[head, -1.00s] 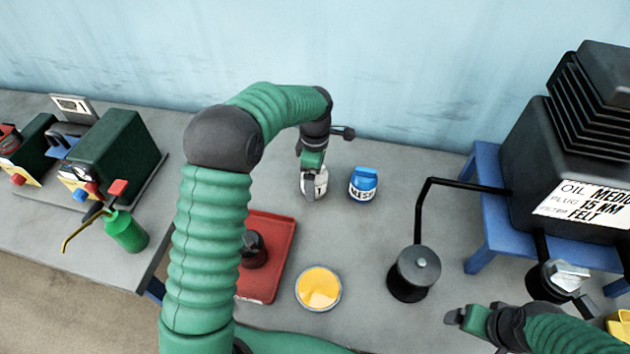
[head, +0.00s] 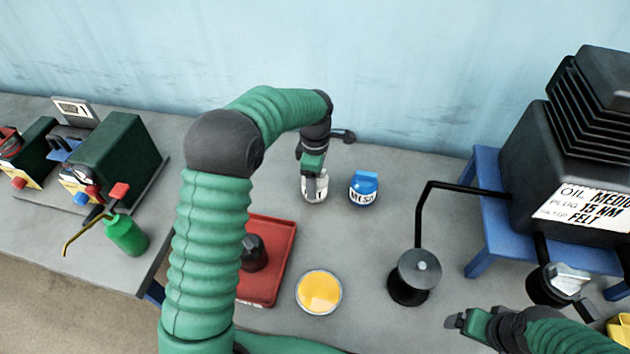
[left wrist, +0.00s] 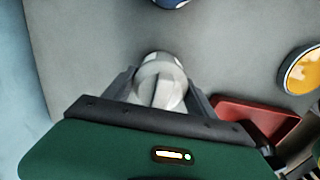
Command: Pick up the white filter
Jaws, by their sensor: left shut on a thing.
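The white filter (head: 322,190) is a small white cylinder with a dark-lettered label, upright at the back of the grey table, just left of the blue filter. My left gripper (head: 313,186) reaches down over it and partly hides it. In the left wrist view the white filter (left wrist: 161,82) sits between the two fingers of my left gripper (left wrist: 157,88), which is shut on it. I cannot tell whether it is clear of the table. My right gripper (head: 462,321) is at the lower right, away from the filters; its jaw opening is not clear.
A blue filter (head: 363,189) stands close on the right. A red tray (head: 284,262), a yellow-filled round dish (head: 319,292) and a black canister (head: 414,277) are nearer. The black oil tank (head: 570,150) stands on a blue stand (head: 487,210) at right. A green oil can (head: 126,235) is at left.

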